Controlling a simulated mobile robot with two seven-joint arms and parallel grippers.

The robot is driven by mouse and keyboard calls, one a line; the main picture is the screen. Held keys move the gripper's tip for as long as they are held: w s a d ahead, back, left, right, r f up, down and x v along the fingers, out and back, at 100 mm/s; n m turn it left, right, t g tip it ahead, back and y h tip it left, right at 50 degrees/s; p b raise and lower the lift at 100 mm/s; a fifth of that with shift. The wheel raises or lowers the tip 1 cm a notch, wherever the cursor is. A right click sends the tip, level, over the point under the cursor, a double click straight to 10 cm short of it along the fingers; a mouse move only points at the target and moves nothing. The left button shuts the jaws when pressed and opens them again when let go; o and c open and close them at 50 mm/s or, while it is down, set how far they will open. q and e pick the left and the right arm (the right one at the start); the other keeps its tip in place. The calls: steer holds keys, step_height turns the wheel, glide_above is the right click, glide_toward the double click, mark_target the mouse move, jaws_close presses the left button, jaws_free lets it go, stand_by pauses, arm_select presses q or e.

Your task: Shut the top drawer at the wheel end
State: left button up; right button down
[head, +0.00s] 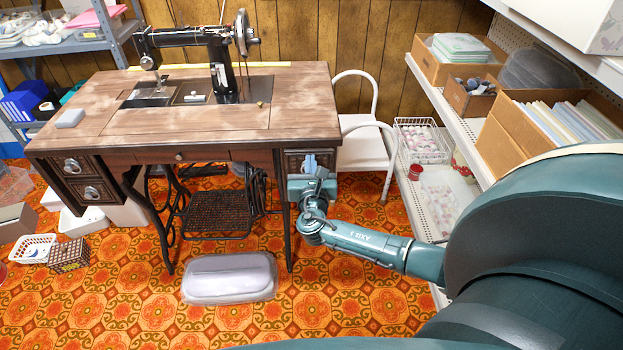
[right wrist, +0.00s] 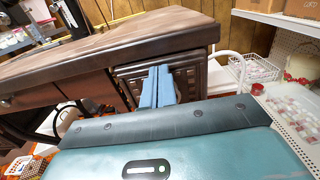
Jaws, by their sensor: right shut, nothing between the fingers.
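The sewing table (head: 215,135) carries a black sewing machine (head: 195,37) with its handwheel (head: 241,33) on the right. Below the tabletop at that end is the dark carved top drawer (head: 293,160); its front also shows in the right wrist view (right wrist: 190,80). It looks about flush under the tabletop edge, but I cannot tell whether a small gap is left. My right gripper (head: 313,161) is shut and empty, its blue fingers (right wrist: 158,86) in front of the drawer front, hiding part of it. Contact is unclear. The drawer below is mostly hidden. My left gripper is not in view.
A white step stool (head: 362,150) stands just right of the table. White shelves (head: 440,100) with boxes line the right side. A grey case (head: 229,278) lies on the orange floor in front of the treadle (head: 215,212). Two drawers (head: 85,180) are at the left end.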

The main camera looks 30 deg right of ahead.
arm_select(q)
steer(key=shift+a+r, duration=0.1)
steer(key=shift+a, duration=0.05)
arm_select(e)
steer(key=shift+w+d, duration=0.25)
steer(key=shift+w, duration=0.15)
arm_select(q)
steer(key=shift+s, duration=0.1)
arm_select(e)
steer(key=shift+w, duration=0.1)
